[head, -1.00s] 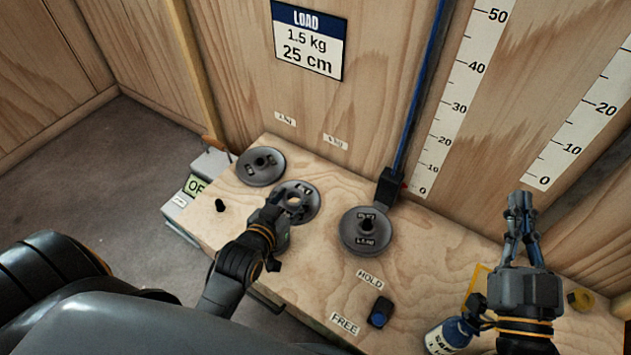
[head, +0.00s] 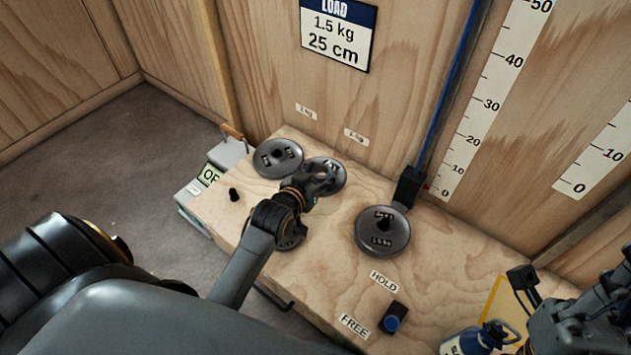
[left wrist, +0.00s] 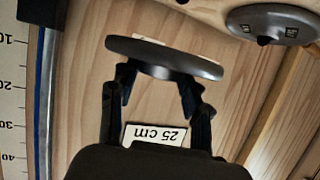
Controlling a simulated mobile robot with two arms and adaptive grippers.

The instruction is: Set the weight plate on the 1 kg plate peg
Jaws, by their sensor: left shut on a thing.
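My left gripper (head: 322,180) is shut on a dark grey weight plate (head: 335,183), at the back left of the bench. In the left wrist view the held plate (left wrist: 165,57) shows nearly edge-on between the fingers, with the wall behind it. I cannot tell how far it is above the bench. A second grey plate (head: 278,158) lies flat just left of it. A small wall label reading about 1 kg (head: 305,112) is above these plates; another small label (head: 357,136) is to its right. No bare peg shows under them. My right gripper (head: 612,285) is partly cut off at lower right.
A third plate (head: 383,240) sits at the foot of the blue rail (head: 445,95). A short black knob (head: 233,194) stands at the bench's left. A blue-topped switch (head: 392,321) and a bottle (head: 470,340) are in front.

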